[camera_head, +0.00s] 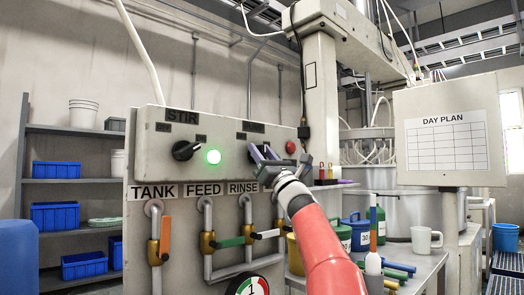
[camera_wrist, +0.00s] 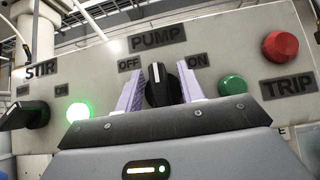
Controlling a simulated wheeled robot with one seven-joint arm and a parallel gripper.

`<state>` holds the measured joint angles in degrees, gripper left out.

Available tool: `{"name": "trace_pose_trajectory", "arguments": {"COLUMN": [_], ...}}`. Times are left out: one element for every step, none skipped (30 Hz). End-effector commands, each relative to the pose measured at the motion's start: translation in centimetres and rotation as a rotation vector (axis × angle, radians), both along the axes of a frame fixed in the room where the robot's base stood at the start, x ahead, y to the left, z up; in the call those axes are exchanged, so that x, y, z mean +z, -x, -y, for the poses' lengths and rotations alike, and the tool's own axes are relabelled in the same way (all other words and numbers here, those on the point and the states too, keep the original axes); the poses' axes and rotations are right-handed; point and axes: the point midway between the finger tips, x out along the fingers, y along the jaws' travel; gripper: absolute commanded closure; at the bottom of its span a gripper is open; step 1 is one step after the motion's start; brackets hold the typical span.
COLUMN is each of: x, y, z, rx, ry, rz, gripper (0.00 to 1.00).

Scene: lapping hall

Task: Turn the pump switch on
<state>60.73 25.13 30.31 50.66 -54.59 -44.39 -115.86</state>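The pump switch (camera_wrist: 158,84) is a black knob with a white mark, under the PUMP label in the wrist view. Its mark points nearly straight up, between the OFF label (camera_wrist: 129,65) and the ON label (camera_wrist: 196,60). My gripper (camera_wrist: 162,82) has its two lavender fingers apart, one on each side of the knob. I cannot tell whether they touch it. The knob's lower part is hidden by my gripper.
The panel (camera_head: 150,170) also carries the stir knob (camera_head: 186,150) with a lit green lamp (camera_head: 213,157), a dark green lamp (camera_wrist: 232,85) and a red trip button (camera_wrist: 279,47). Pipes with orange (camera_head: 165,238), green and white valve handles are below. A bench with bottles stands at right.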

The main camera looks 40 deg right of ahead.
Motion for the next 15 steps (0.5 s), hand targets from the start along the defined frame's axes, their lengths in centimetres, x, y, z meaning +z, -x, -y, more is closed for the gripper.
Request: {"name": "trace_pose_trajectory", "arguments": {"x": [-0.04, -0.04, -0.04, -0.04, -0.04, -0.04, -0.04, -0.04, -0.04, -0.04, -0.04, -0.04, -0.04, -0.04, -0.05], "y": [0.01, 0.01, 0.01, 0.01, 0.01, 0.03, 0.03, 0.03, 0.03, 0.04, 0.04, 0.04, 0.04, 0.03, 0.04], "z": [-0.01, -0.01, -0.01, -0.01, -0.01, -0.01, -0.01, -0.01, -0.01, -0.01, -0.01, -0.01, -0.01, -0.01, -0.01], "rx": [0.000, 0.000, 0.000, 0.000, 0.000, 0.000, 0.000, 0.000, 0.000, 0.000, 0.000, 0.000, 0.000, 0.000, 0.000], "ry": [0.000, 0.000, 0.000, 0.000, 0.000, 0.000, 0.000, 0.000, 0.000, 0.000, 0.000, 0.000, 0.000, 0.000, 0.000], "rz": [0.000, 0.000, 0.000, 0.000, 0.000, 0.000, 0.000, 0.000, 0.000, 0.000, 0.000, 0.000, 0.000, 0.000, 0.000], "gripper": [0.62, 0.62, 0.63, 0.67, 0.71, 0.76, 0.80, 0.84, 0.89, 0.93, 0.97, 1.00, 1.00, 1.00, 1.00]}}
